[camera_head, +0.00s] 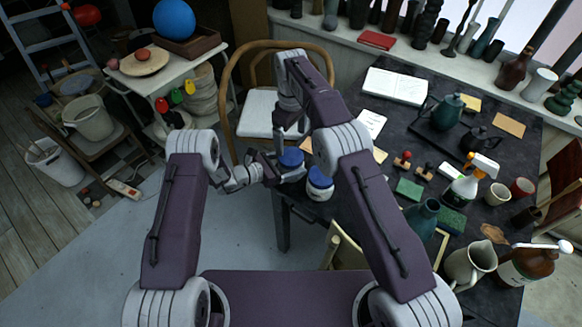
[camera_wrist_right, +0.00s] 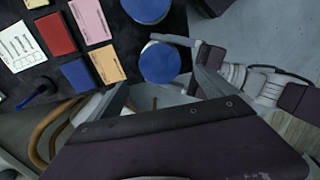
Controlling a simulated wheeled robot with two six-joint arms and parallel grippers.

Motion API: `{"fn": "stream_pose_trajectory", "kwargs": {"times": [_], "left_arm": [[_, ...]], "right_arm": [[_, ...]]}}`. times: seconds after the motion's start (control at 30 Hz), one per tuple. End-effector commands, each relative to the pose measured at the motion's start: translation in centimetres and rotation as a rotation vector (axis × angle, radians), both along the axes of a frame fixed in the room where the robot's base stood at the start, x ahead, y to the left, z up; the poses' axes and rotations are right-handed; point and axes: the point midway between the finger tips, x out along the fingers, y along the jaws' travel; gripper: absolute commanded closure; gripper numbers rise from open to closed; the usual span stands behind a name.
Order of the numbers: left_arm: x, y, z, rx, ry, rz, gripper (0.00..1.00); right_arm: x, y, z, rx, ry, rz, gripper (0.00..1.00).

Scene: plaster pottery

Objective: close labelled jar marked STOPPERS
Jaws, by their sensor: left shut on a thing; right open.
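A jar with a blue top (camera_head: 291,158) is at the table's near left corner, partly hidden by my grippers. Its blue round top also shows in the right wrist view (camera_wrist_right: 160,63). My left gripper (camera_head: 272,168) is shut on this jar from the left side. My right gripper (camera_head: 291,135) is open and points down just above the blue top, empty. A second white jar with a blue lid (camera_head: 320,178) stands upright to the right on the table; its lid shows at the top of the right wrist view (camera_wrist_right: 148,8). I cannot read any label.
The dark table (camera_head: 345,205) holds paper cards, stampers (camera_head: 402,160), a green sponge (camera_head: 409,189), a spray bottle (camera_head: 468,180) and a teal bottle (camera_head: 422,215). A wooden chair (camera_head: 268,105) stands behind the jars.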

Motion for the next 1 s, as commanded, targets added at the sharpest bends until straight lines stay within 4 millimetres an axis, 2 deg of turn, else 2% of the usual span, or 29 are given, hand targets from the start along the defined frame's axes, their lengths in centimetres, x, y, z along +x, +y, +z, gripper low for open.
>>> {"fn": "stream_pose_trajectory", "kwargs": {"times": [0.13, 0.4, 0.5, 0.63, 0.9, 1.0], "left_arm": [[0.0, 0.0, 0.1, -0.001, -0.002, 0.001, 1.00], [0.0, 0.0, 0.1, -0.001, -0.002, 0.000, 1.00], [0.0, 0.0, 0.1, -0.001, -0.002, 0.000, 1.00], [0.0, 0.0, 0.1, -0.001, -0.002, 0.000, 1.00], [0.0, 0.0, 0.1, -0.001, -0.002, 0.000, 1.00], [0.0, 0.0, 0.1, -0.001, -0.002, 0.000, 1.00]], "right_arm": [[-0.1, 0.0, -1.6, -0.001, 0.003, -0.001, 0.05], [-0.1, 0.0, -6.1, -0.001, 0.003, -0.001, 0.05], [0.0, 0.0, -7.1, 0.000, 0.001, -0.001, 0.05], [0.0, 0.0, -7.8, -0.001, 0.001, -0.002, 0.05], [0.0, 0.0, -7.9, 0.000, 0.000, -0.002, 0.05], [0.0, 0.0, -7.9, 0.000, 0.000, -0.002, 0.33]]}}
